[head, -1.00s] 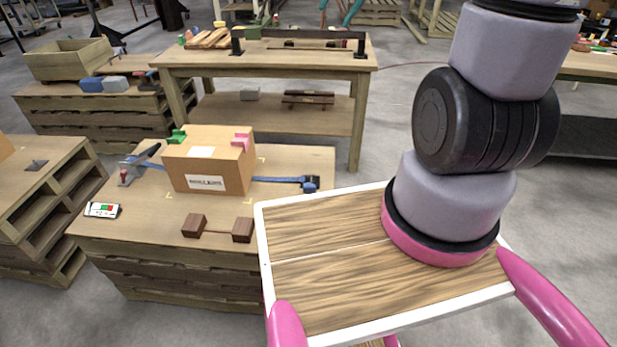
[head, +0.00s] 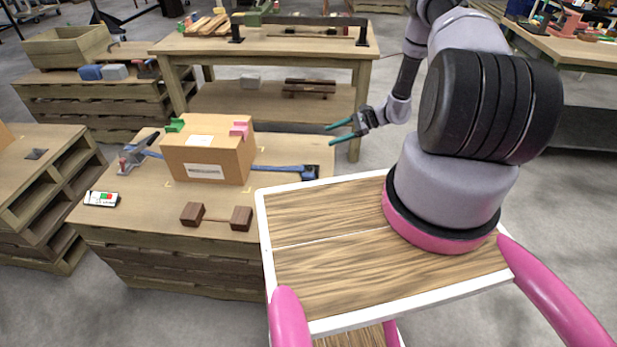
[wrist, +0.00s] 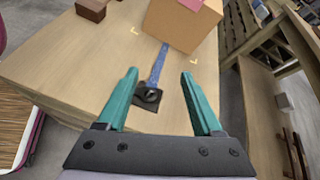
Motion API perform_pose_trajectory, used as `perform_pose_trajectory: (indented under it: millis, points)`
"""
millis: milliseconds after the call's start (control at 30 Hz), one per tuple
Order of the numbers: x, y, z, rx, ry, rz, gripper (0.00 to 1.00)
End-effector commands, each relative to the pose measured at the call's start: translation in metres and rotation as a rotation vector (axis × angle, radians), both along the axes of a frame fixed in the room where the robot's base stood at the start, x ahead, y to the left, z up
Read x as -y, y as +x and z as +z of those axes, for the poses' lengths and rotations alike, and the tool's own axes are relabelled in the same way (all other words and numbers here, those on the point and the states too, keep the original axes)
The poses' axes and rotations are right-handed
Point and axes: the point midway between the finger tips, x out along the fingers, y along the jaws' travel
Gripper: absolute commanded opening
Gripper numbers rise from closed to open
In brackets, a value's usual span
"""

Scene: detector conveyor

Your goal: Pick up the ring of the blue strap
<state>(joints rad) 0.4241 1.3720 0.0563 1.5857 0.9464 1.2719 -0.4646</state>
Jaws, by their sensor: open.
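The blue strap (head: 275,168) lies flat on the pallet-top table (head: 150,215) and runs under a cardboard box (head: 205,155). Its right end has a dark ring piece (head: 310,172), which sits near the table's right edge. In the wrist view the ring (wrist: 149,96) lies on a black pad beyond my gripper, between the lines of the fingers, with the strap (wrist: 158,65) leading to the box. My gripper (head: 331,134) has teal fingers, spread and empty. It is above and to the right of the ring, apart from it. The fingers also show in the wrist view (wrist: 158,75).
A metal clamp (head: 132,158) is at the strap's left end. A taller workbench (head: 300,50) stands behind.

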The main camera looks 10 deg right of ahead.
Motion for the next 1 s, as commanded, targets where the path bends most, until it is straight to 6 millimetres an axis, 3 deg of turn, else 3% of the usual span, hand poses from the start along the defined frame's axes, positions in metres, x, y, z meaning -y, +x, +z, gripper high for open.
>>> perform_pose_trajectory:
  millis: [33, 100, 200, 300, 467, 800, 1000]
  points:
    - [-0.001, -0.01, -0.031, -0.028, 0.03, -0.039, 0.68]
    - [-0.001, -0.02, -0.062, -0.052, 0.062, -0.087, 0.68]
    - [-0.003, -0.034, -0.096, -0.078, 0.097, -0.141, 0.68]
    - [-0.005, -0.043, -0.117, -0.094, 0.116, -0.176, 0.68]
    - [-0.011, -0.046, -0.131, -0.102, 0.128, -0.196, 0.68]
    - [-0.052, -0.031, -0.149, -0.103, 0.129, -0.194, 0.68]
    - [-0.066, -0.026, -0.154, -0.103, 0.127, -0.194, 0.68]
